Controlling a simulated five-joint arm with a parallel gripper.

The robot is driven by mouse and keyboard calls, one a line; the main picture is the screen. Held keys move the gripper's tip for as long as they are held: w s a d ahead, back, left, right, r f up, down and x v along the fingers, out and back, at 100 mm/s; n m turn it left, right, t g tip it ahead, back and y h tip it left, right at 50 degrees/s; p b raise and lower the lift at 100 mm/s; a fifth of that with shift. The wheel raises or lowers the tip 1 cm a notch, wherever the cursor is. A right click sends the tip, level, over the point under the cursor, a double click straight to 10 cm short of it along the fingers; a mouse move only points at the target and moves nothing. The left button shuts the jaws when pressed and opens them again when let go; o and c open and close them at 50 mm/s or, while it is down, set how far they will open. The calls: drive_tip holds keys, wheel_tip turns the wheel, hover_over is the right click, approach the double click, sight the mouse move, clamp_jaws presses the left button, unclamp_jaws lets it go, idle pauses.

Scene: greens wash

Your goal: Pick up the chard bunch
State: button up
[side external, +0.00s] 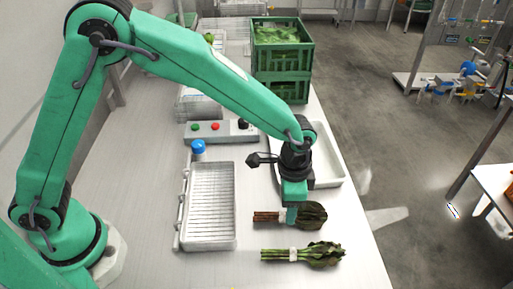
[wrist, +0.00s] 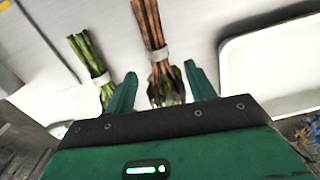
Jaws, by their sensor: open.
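The chard bunch, with red-brown stems, a pale band and dark leaves, lies on the steel counter; its stems (side external: 267,217) and leaves (side external: 314,214) show on either side of my gripper (side external: 291,218). In the wrist view, the chard bunch (wrist: 152,28) runs between the spread fingers of my gripper (wrist: 160,70), near its band. My gripper is open, pointing down over the bunch. Whether the fingers touch the bunch or the counter cannot be told. The gripper body hides the lower leaves in the wrist view.
A second bunch with green stems (side external: 325,254) lies in front of it, and left of it in the wrist view (wrist: 88,55). A white wire-rack tray (side external: 236,205) stands left, a white tray (side external: 336,160) behind, and a green crate (side external: 282,92) farther back. The counter edge is right.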

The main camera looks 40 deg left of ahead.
drive_tip(key=shift+f, duration=1.95)
drive_tip(key=shift+c, duration=0.4)
drive_tip(key=c, duration=1)
